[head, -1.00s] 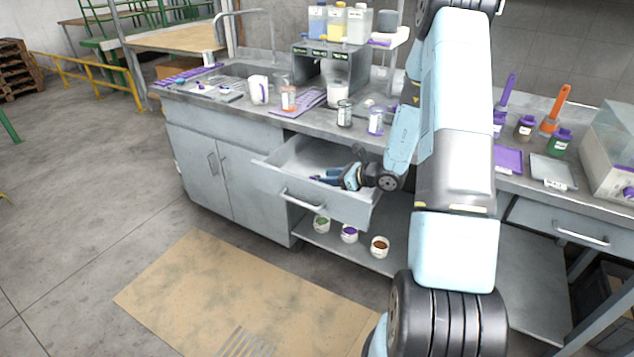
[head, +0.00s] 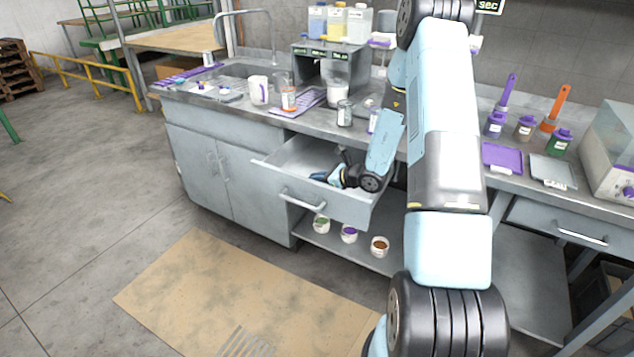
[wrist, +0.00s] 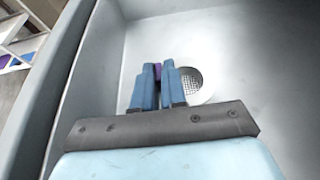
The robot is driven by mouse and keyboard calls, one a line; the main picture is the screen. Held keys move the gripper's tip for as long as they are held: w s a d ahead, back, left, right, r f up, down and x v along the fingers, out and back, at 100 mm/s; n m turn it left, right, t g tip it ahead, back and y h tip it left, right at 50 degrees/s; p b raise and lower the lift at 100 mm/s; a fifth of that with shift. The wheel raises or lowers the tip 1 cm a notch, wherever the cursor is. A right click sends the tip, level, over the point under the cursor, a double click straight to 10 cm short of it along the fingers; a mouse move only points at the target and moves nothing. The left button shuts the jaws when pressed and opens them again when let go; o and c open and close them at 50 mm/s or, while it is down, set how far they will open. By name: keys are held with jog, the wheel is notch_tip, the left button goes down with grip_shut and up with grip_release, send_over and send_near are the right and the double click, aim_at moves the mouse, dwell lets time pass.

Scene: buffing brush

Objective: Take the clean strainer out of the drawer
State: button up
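The drawer (head: 325,208) is pulled open below the counter, and my gripper (head: 322,177) reaches down into it. In the wrist view, a round grey mesh, the strainer (wrist: 194,82), lies on the drawer floor just right of my fingers and is partly covered by the right one. My gripper's two blue fingers (wrist: 159,80) are close together, with a small purple piece (wrist: 158,72) showing in the narrow gap. It may be the strainer's handle; I cannot tell if the fingers press on it. In the head view the strainer cannot be made out.
The drawer's side wall runs close by my gripper on the left in the wrist view. Above the drawer, a counter (head: 290,122) holds a white mug (head: 257,90), jars and a purple mat. Small cups (head: 349,234) stand on the shelf below. The drawer's right part looks empty.

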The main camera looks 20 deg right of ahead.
grip_shut()
